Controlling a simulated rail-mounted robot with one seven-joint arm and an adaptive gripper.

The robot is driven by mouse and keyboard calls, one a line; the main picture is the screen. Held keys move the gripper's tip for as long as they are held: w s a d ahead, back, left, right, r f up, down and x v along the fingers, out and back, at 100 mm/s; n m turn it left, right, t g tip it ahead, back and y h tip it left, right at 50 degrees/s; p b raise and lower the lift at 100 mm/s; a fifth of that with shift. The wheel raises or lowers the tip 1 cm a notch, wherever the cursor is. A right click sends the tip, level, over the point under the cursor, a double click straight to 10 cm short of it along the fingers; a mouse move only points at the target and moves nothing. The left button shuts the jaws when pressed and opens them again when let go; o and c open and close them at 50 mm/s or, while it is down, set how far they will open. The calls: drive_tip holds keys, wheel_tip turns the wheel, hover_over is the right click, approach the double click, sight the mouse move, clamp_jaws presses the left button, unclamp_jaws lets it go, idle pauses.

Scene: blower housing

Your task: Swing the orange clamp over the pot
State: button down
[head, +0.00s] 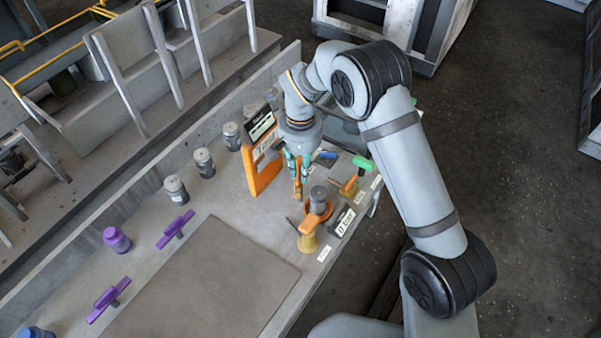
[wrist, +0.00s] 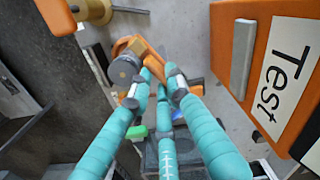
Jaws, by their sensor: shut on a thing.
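My gripper (head: 298,174) points down with its teal fingers closed around a slim orange piece that looks like part of the orange clamp (wrist: 143,48). In the wrist view, the gripper (wrist: 159,82) is beside the clamp's curved orange part, and its fingertips cover some of it. The grey pot (head: 319,196) stands upright just right of the fingers in the head view, with orange around its base. Its round dark top also shows in the wrist view (wrist: 123,68), left of the fingertips. I cannot tell whether the clamp lies over the pot.
An orange panel (head: 264,180) with a Test label stands close left of my gripper. A yellow cylinder (head: 308,243) with an orange handle is in front of the pot. A green-handled item (head: 362,163) is to the right. The mat (head: 215,280) is clear.

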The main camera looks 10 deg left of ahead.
drive_tip(key=n+b, duration=0.1)
drive_tip(key=n, duration=0.4)
drive_tip(key=shift+w+n, duration=0.15)
drive_tip(key=shift+n, duration=0.15)
drive_tip(key=n, duration=0.5)
drive_tip(key=shift+a+n, duration=0.15)
drive_tip(key=shift+n, duration=0.15)
drive_tip(key=c, duration=1.7)
unclamp_jaws()
drive_tip(key=shift+o, duration=0.3)
drive_tip(key=shift+r, duration=0.15)
wheel_tip(320, 180, up, 12)
drive_tip(key=shift+f, duration=0.25)
